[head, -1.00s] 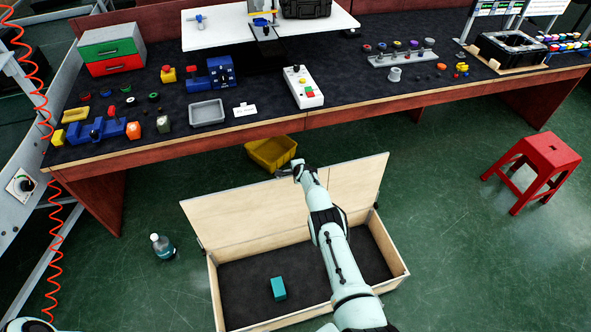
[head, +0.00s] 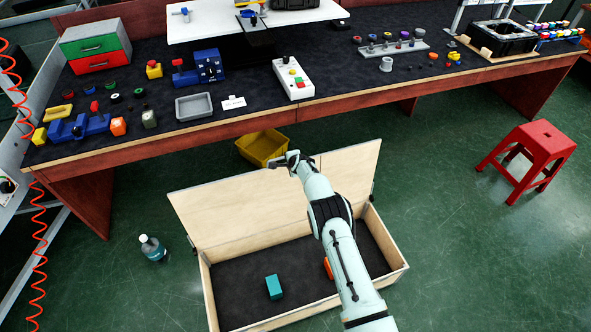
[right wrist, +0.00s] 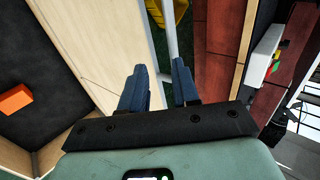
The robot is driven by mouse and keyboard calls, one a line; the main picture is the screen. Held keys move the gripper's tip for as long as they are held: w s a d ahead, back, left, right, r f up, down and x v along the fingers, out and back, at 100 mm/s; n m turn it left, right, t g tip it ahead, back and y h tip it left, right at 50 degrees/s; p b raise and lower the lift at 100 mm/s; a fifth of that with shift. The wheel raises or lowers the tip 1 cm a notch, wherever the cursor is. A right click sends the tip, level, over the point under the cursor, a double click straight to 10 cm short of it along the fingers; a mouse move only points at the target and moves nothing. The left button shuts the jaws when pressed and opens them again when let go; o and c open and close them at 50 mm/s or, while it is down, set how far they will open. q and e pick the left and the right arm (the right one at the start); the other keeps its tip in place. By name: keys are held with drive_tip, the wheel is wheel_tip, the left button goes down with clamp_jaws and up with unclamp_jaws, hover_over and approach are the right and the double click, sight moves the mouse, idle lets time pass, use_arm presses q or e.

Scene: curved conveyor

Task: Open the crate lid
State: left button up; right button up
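The wooden crate (head: 207,295) stands on the floor in front of the bench. Its light wooden lid (head: 235,207) is swung up and stands raised along the crate's far side, leaving the dark inside exposed. The lid's face also fills the left of the right wrist view (right wrist: 85,35). My right gripper (head: 287,161) is at the lid's top edge near its middle. In the right wrist view its two blue fingers (right wrist: 160,85) are apart, with the lid's edge by the gap; contact cannot be told. My left gripper is out of view.
A teal block (head: 274,287) and an orange block (head: 327,268) lie in the crate. A yellow bin (head: 262,148) is on the floor behind the lid. A bottle (head: 152,248) stands left, a red stool (head: 528,155) right. The cluttered bench (head: 350,95) is behind.

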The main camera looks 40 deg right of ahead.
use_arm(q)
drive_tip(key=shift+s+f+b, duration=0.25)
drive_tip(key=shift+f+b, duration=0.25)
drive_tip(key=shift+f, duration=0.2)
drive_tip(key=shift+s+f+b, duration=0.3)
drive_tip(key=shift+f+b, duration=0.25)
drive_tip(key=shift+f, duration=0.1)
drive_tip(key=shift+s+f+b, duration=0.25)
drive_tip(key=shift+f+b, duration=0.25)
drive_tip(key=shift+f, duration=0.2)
use_arm(e)
drive_tip(key=v, duration=0.9)
drive_tip(key=shift+r, duration=0.4)
